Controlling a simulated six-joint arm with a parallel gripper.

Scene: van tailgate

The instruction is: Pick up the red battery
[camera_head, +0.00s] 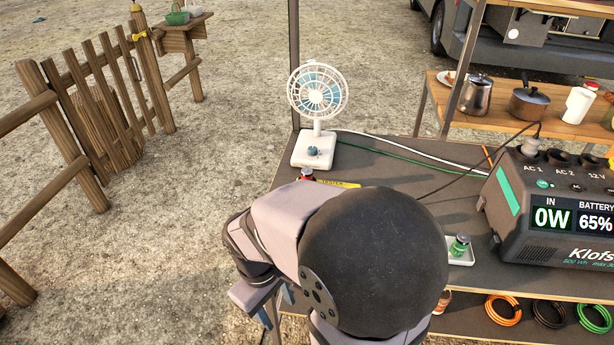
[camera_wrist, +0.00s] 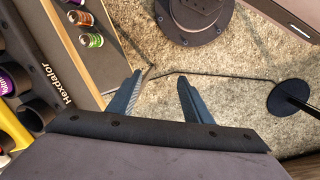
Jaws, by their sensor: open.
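A small red-topped item (camera_head: 306,174), perhaps the red battery, stands on the grey table by the fan's base; my arm hides part of what is near it. My gripper (camera_wrist: 160,80) is open and empty, with both fingers over bare gravel in the wrist view. In the head view it is at the lower left, beyond the table's left edge and mostly behind my arm. I cannot tell whether either is the red battery.
A white fan (camera_head: 318,92) stands at the table's back left. A power station (camera_head: 555,215) fills the right side, with cables behind. A wooden fence (camera_head: 100,110) is at left; gravel between is clear.

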